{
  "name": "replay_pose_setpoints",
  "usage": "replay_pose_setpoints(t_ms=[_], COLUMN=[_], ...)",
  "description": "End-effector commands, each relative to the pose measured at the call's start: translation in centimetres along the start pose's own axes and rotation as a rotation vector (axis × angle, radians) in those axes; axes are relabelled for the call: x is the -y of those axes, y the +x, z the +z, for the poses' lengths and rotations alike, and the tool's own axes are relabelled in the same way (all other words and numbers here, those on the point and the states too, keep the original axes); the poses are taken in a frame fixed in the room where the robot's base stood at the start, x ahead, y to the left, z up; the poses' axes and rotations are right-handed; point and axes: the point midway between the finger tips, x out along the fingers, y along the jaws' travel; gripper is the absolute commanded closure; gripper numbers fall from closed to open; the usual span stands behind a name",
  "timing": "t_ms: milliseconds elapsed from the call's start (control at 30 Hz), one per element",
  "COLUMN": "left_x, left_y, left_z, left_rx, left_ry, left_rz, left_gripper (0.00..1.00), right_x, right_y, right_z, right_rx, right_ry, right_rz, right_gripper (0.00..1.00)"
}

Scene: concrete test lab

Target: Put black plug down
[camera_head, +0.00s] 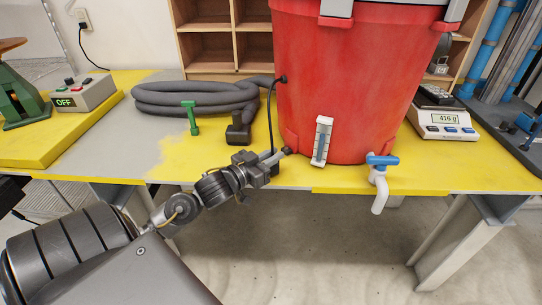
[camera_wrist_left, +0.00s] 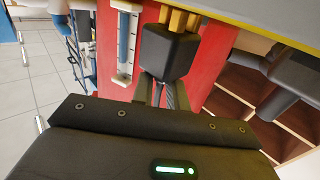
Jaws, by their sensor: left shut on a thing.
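The black plug (camera_wrist_left: 169,53) shows in the left wrist view, with brass-coloured prongs pointing toward the top of the picture. My left gripper (camera_wrist_left: 165,92) is shut on it. In the head view my left gripper (camera_head: 267,166) is at the front of the yellow-topped table (camera_head: 350,179), close to the lower left of the red barrel (camera_head: 350,85). A thin black cord (camera_head: 270,118) runs from the barrel's side down to the gripper. The plug is mostly hidden by the gripper there. I cannot tell whether it touches the table. My right gripper is not in view.
A coiled grey hose (camera_head: 195,100) with a black end fitting (camera_head: 238,131) lies left of the barrel. A green T-shaped tool (camera_head: 191,117) stands before it. A blue-handled tap (camera_head: 380,180) juts over the front edge. A scale (camera_head: 443,122) stands right; a control box (camera_head: 84,93) stands left.

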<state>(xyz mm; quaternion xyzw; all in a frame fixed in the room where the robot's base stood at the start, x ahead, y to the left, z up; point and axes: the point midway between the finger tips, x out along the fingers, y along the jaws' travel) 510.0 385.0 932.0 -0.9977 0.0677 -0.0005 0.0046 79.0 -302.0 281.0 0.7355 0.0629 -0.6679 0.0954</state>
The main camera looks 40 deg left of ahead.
Motion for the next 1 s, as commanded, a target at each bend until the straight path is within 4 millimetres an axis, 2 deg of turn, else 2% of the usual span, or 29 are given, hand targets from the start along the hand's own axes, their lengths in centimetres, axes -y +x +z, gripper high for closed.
replay_pose_setpoints(t_ms=[200, 233, 400, 767, 867, 1000], left_x=[0.0, 0.0, 0.0, 0.0, 0.0, 0.0], left_y=[0.0, 0.0, 0.0, -0.5, -1.7, -4.3], left_z=[0.1, 0.1, 0.1, 0.0, 0.2, 0.2], left_rx=[-0.001, 0.0, 0.0, 0.001, 0.003, 0.004], left_ry=[0.0, 0.0, 0.0, 0.001, 0.001, 0.0], left_rz=[0.0, 0.0, 0.0, 0.001, 0.0, 0.001], left_gripper=[1.0, 0.82, 0.63, 0.63, 0.63, 0.63], right_x=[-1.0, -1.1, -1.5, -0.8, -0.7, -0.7], right_y=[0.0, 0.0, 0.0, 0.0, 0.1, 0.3], right_z=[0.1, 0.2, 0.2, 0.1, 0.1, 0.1], right_rx=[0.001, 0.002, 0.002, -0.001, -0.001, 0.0], right_ry=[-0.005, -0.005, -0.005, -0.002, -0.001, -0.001], right_rz=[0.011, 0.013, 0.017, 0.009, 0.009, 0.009], right_gripper=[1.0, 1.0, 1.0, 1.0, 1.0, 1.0])
